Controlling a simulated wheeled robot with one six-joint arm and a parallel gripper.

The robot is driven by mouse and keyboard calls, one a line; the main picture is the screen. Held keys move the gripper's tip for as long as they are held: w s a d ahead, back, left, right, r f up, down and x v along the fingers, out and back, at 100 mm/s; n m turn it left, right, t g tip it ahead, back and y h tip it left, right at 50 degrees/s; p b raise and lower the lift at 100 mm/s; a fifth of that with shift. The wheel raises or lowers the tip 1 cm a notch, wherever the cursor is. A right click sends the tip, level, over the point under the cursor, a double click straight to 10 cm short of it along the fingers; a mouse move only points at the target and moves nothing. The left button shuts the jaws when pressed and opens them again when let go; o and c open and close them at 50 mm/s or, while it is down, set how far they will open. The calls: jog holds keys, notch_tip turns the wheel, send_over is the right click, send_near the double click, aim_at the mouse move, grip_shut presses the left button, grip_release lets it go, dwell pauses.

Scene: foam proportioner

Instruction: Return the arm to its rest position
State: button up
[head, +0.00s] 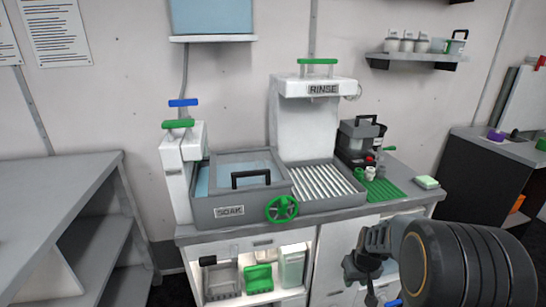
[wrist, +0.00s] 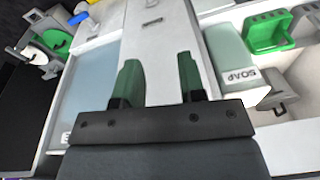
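My arm reaches in from the lower right of the head view, in front of the counter's cabinet doors. My gripper (head: 368,272) is at its end, low and apart from the counter top. In the wrist view my gripper (wrist: 158,82) has its two green-tipped fingers well apart, with only a pale cabinet surface seen behind the gap. Nothing is held between them. Part of the gripper is small and dark in the head view.
The counter holds a soak basin (head: 240,205) with a green wheel (head: 282,208), a rinse station (head: 305,115) and a coffee machine (head: 358,140). Below is an open lit shelf with a green caddy (head: 258,278) and a soap container (wrist: 232,58). A grey shelf unit (head: 60,190) stands left.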

jog(key=s+a+r+p, duration=0.2)
jog(key=s+r+p, duration=0.2)
jog(key=r, duration=0.6)
jog(key=s+a+r+t+p, duration=0.1)
jog(key=s+a+r+p, duration=0.2)
jog(key=r, duration=0.8)
jog(key=s+a+r+p, duration=0.3)
jog(key=s+r+p, duration=0.4)
jog(key=r, duration=0.3)
jog(key=shift+s+r+m+t+h+p, duration=0.15)
jog(key=shift+r+m+t+h+p, duration=0.15)
jog(key=shift+m+t+p, duration=0.1)
jog(key=shift+f, duration=0.15)
